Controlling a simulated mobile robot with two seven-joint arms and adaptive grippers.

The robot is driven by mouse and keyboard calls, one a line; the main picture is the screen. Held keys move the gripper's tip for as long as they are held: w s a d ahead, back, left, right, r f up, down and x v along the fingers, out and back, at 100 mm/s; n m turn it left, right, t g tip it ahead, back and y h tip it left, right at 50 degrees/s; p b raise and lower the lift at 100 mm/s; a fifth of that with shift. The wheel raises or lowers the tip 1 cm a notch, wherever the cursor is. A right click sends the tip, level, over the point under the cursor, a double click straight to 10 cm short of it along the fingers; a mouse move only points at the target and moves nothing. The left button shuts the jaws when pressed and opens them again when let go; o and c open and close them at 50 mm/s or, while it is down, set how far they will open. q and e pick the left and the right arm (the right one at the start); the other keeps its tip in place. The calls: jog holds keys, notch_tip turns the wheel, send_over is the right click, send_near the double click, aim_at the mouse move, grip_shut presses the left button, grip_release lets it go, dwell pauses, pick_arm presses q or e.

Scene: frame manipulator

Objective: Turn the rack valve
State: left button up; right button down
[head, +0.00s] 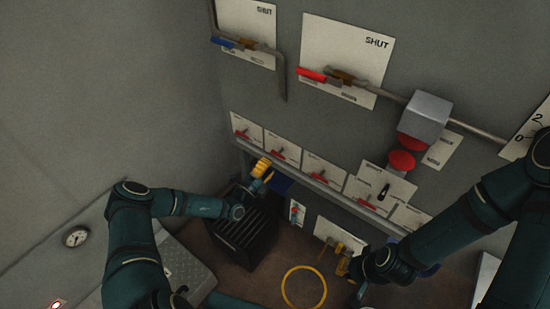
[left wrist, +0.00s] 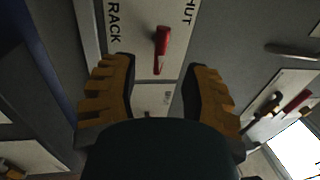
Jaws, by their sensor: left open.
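In the left wrist view, a pale plate lettered RACK and SHUT (left wrist: 135,40) carries a red valve handle (left wrist: 161,48). The handle appears between and beyond the fingertips of my left gripper (left wrist: 160,68). That gripper is open with nothing between its yellow-backed, dark-padded fingers, and no contact with the handle shows. In the head view my left gripper (head: 262,168) is in front of the lower wall, near the row of small valve plates. I cannot tell which plate there is the rack one. My right gripper (head: 345,262) is low at the right; its jaws are unclear.
Several small plates with red handles (head: 280,152) line a wall ledge. Larger plates with a red lever (head: 311,74) and a blue lever (head: 222,42) are above. A black ribbed crate (head: 245,235) stands below my left forearm. A yellow ring (head: 303,288) lies lower down.

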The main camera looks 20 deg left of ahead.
pick_arm(q)
jog(key=v, duration=0.6)
jog(key=shift+d, duration=0.1)
dwell(0.3)
jog(key=s+d+m+g+h, duration=0.4)
jog(key=s+d+m+g, duration=0.15)
jog(key=d+m, duration=0.25)
jog(key=s+d+m+g+h, duration=0.4)
jog(key=d+m+g, duration=0.3)
jog(key=d+m, duration=0.15)
jog(key=s+d+m+g+y, duration=0.3)
jog(key=s+m+g, duration=0.4)
jog(key=s+m, duration=0.3)
jog(key=s+a+f+m+g+y, duration=0.25)
jog(key=s+m+y, duration=0.25)
jog(key=m, duration=0.4)
jog(key=a+r+m+t+y, duration=0.3)
jog(key=r+m+t, duration=0.1)
jog(key=m, duration=0.8)
jog(key=shift+w+r, duration=0.25)
jog(key=shift+r, duration=0.6)
jog(key=shift+a+m, duration=0.15)
jog(key=shift+m, duration=0.1)
